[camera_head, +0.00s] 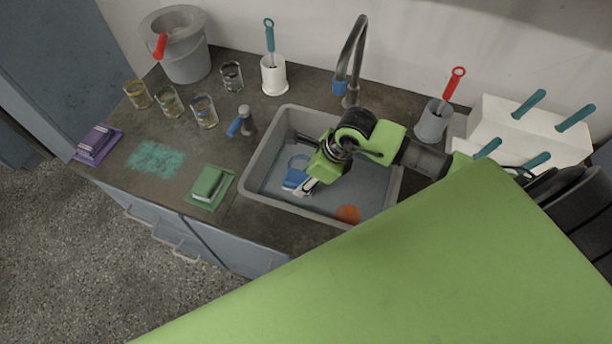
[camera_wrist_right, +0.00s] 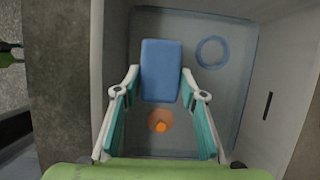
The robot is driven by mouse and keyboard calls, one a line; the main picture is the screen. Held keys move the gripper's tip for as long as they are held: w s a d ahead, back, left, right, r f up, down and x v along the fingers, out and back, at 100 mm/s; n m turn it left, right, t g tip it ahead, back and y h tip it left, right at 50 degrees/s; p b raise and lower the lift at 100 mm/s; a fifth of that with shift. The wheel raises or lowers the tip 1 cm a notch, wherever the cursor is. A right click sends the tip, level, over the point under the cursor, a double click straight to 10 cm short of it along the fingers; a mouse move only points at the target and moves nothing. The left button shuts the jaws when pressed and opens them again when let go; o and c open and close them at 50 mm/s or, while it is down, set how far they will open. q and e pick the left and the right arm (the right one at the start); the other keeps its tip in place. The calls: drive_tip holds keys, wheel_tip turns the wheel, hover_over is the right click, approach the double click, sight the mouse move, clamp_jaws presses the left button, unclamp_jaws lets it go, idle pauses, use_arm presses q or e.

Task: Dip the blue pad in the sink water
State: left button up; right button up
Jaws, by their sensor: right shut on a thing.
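The blue pad (camera_head: 295,179) is inside the grey sink (camera_head: 262,172), near its front left part. It is a rounded block, also seen in the right wrist view (camera_wrist_right: 161,70). My right gripper (camera_head: 308,186) reaches down into the sink and is shut on the pad, with one fingertip at each side of it in the wrist view (camera_wrist_right: 161,85). Bluish water (camera_head: 371,184) covers the sink floor. I cannot tell how deep the pad sits in it. My left gripper is not in view.
In the sink lie a blue ring (camera_wrist_right: 212,53) and an orange round thing (camera_head: 348,214). The faucet (camera_head: 354,60) stands behind.

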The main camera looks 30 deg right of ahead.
drive_tip(key=shift+r+p, duration=2.35)
drive_tip(key=shift+r, duration=1.6)
